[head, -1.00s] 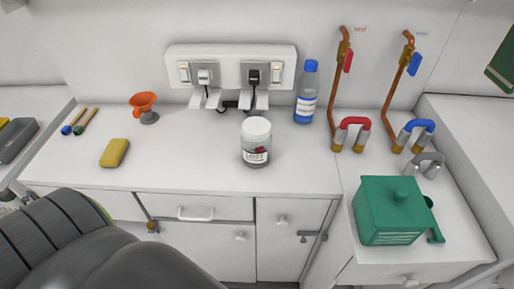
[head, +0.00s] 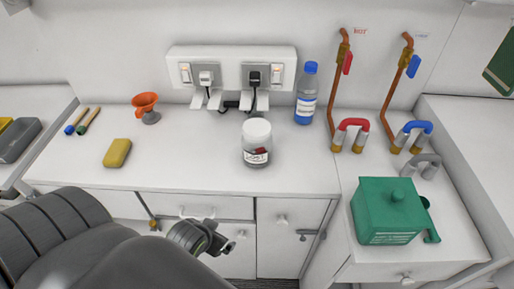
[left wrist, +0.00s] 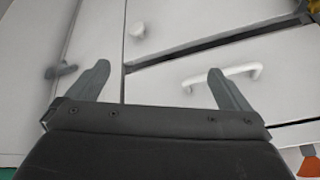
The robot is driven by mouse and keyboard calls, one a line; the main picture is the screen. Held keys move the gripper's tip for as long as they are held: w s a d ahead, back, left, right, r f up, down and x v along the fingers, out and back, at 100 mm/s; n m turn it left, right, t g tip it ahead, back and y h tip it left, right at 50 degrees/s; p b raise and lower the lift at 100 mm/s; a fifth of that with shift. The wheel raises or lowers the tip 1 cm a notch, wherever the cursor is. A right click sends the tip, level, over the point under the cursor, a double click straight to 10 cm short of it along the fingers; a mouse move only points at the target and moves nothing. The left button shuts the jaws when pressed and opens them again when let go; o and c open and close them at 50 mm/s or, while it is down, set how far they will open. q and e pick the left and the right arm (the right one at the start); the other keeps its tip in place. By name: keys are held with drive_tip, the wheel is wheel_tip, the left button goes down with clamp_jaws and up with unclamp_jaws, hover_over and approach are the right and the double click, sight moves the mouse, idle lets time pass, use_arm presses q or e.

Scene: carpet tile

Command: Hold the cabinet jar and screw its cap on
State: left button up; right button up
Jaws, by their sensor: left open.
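The jar (head: 257,157) is clear with a printed label and stands upright on the white counter. A white cap (head: 257,131) sits on its top; I cannot tell whether it is threaded. My left gripper (head: 219,239) is low in front of the counter, below and to the left of the jar, and apart from it. In the left wrist view its two fingers (left wrist: 158,85) are spread with nothing between them, facing the cabinet fronts. The jar is not visible in that view. My right gripper is not in view.
A blue-capped bottle (head: 306,95) stands behind and right of the jar, near the socket panel (head: 231,65). A green box (head: 388,210) stands right. Cabinet handles (head: 197,213) stick out in front.

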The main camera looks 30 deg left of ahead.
use_arm(q)
wheel_tip(320, 180, up, 6)
drive_tip(key=r+t, duration=0.1)
drive_tip(key=n+t, duration=0.1)
drive_tip(key=t, duration=0.6)
approach(253, 156)
drive_tip(key=s, duration=0.3)
drive_tip(key=shift+d+r, duration=0.35)
drive_tip(key=shift+r, duration=0.35)
drive_tip(key=p+x, duration=0.2)
drive_tip(key=x, duration=1)
drive_tip(key=shift+a+p, duration=0.2)
drive_tip(key=shift+p, duration=0.2)
drive_tip(key=shift+w, duration=0.1)
